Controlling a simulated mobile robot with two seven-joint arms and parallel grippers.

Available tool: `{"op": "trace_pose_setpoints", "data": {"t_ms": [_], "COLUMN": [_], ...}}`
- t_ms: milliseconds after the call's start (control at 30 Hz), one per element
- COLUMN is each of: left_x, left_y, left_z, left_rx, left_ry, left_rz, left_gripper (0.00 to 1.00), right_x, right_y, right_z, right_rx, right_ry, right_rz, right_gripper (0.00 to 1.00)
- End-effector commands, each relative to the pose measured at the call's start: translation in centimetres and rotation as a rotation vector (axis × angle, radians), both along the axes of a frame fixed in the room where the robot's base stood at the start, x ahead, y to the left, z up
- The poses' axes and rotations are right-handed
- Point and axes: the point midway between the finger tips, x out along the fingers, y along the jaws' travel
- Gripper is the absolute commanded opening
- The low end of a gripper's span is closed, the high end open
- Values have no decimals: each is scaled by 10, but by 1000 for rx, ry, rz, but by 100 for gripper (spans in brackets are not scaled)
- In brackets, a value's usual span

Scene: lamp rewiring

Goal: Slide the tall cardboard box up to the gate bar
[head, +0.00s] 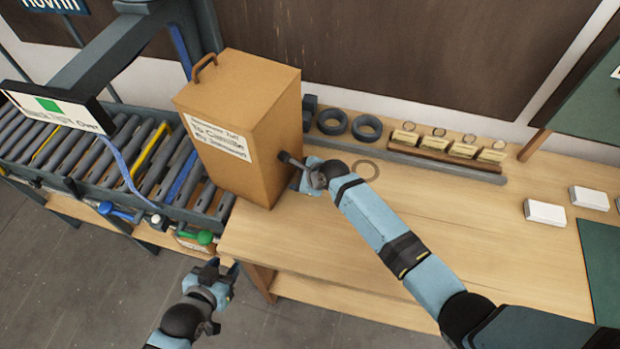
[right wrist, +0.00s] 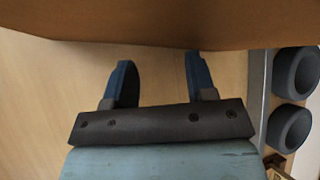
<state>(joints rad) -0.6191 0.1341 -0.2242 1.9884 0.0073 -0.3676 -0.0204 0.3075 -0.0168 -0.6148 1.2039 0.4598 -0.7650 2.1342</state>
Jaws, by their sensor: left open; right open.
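The tall cardboard box (head: 240,130) stands upright at the table's left end beside the roller conveyor, with a handle on top and a white label. It also shows across the top of the right wrist view (right wrist: 160,22). My right gripper (head: 283,158) is open and empty at the box's right side; its fingertips (right wrist: 157,62) are close to the box face, and contact is unclear. My left gripper (head: 224,267) is open and empty in front of the table's left front corner. A dark grey gate frame (head: 115,48) spans the conveyor; I cannot tell which part is the gate bar.
The roller conveyor (head: 150,150) runs left of the box. Two dark rings (head: 332,121) and a rack of tags (head: 450,145) stand behind a grey rail (head: 420,163). A thin ring (head: 366,170) lies near my right gripper. White boxes (head: 545,212) lie right; the table front is clear.

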Motion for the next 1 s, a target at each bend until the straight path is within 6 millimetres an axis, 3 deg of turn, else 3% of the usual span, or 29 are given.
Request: {"op": "trace_pose_setpoints", "data": {"t_ms": [200,667,1000], "left_x": [0,0,0], "left_y": [0,0,1], "left_z": [-1,-2,-11], "left_rx": [0,0,1], "left_ry": [0,0,0], "left_rz": [0,0,0], "left_gripper": [43,43,43], "right_x": [6,8,19], "right_y": [28,35,82], "right_z": [1,0,0], "right_rx": [3,2,6], "right_ry": [0,1,1], "right_rz": [2,2,2], "right_gripper": [51,51,51]}}
